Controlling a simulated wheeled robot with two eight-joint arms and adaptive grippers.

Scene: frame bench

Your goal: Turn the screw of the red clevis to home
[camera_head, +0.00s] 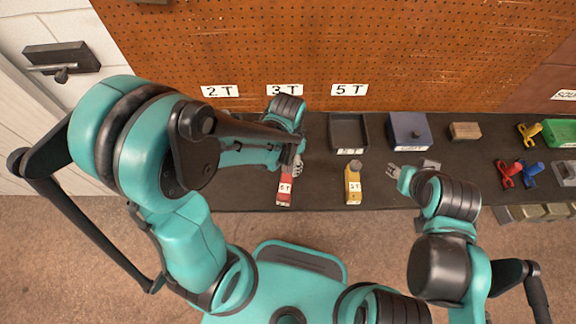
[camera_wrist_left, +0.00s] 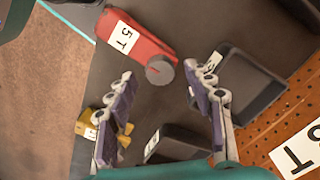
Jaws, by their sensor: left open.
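The red clevis (camera_head: 285,194) lies on the dark bench near its front edge, with a white 5T label. In the left wrist view the red clevis (camera_wrist_left: 140,42) shows with a round grey screw knob (camera_wrist_left: 159,70) at its end. My left gripper (camera_head: 298,160) is over the knob end of the clevis and hides part of it. In the wrist view its two fingers (camera_wrist_left: 158,76) are spread apart, with the knob between and beyond their tips. I cannot see them touching it. My right gripper (camera_head: 396,172) hangs at the bench's front edge, too small to read.
A yellow clevis (camera_head: 353,186) stands right of the red one. A black tray (camera_head: 348,148) and a blue-grey box (camera_head: 408,130) stand behind. Pegboard signs read 2T, 3T and 5T.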

